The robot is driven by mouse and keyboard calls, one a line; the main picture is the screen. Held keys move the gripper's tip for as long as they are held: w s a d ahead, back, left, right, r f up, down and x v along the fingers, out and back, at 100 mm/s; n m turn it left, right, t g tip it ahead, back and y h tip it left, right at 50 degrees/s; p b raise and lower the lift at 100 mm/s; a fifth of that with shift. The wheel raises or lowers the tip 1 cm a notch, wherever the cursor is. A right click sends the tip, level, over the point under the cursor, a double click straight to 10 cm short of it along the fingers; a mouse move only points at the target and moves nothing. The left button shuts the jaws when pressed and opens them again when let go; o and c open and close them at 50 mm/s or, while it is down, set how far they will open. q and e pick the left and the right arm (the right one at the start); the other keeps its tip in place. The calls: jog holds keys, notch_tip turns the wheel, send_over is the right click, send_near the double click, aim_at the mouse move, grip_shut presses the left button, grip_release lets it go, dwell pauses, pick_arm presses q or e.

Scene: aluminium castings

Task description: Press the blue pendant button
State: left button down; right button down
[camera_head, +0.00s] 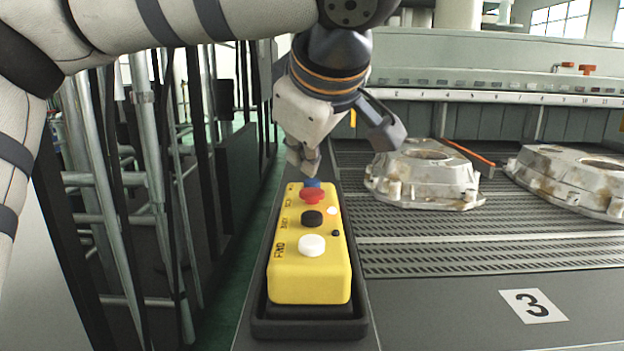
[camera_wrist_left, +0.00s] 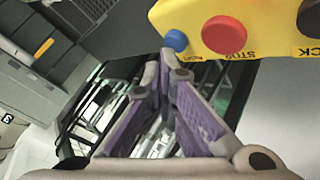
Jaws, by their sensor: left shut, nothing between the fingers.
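A yellow pendant (camera_head: 310,268) lies in a black tray on the ledge, its buttons facing up. The blue button (camera_head: 312,183) is at its far end, just beyond the red stop button (camera_head: 312,196). My left gripper (camera_head: 304,163) is shut and empty, pointing down at the far end of the pendant, close to the blue button. In the left wrist view, the blue button (camera_wrist_left: 176,40) shows right by the tips of my left gripper (camera_wrist_left: 170,62). I cannot tell whether the tips touch it. My right gripper is not in view.
A black button (camera_head: 312,218) and a white button (camera_head: 311,245) sit nearer on the pendant. Metal castings (camera_head: 424,178) (camera_head: 575,180) stand on the slatted conveyor to the right. Metal railings (camera_head: 120,200) stand at the left.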

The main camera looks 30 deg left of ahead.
aim_at(306, 181)
pick_arm(q)
jog(key=shift+f, duration=0.45)
dwell(0.6)
jog(key=shift+r, duration=0.9)
jog(key=shift+r, duration=2.5)
